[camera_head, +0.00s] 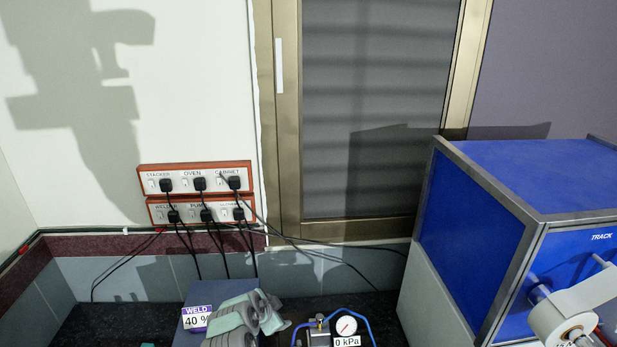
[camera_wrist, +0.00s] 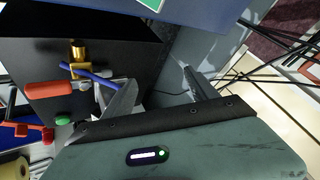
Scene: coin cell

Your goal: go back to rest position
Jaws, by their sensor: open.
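My gripper (camera_wrist: 158,78) shows in the wrist view with its two grey fingers spread apart and nothing between them. A dark bar joins the fingers to a dark green housing with a lit white strip and a green light. A black box with a brass fitting (camera_wrist: 78,55), a blue tube and a red handle (camera_wrist: 48,89) lies beyond the left finger; I cannot tell whether they touch. In the head view, a grey and teal part at the bottom centre looks like my arm; its fingers cannot be made out there.
A blue cabinet marked TRACK (camera_head: 540,180) fills the right side. Labelled sockets (camera_head: 195,178) with black plugs and hanging cables are on the back wall. A WELD 40 % box (camera_head: 196,316) and a gauge (camera_head: 346,325) reading 0 kPa stand at the bottom.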

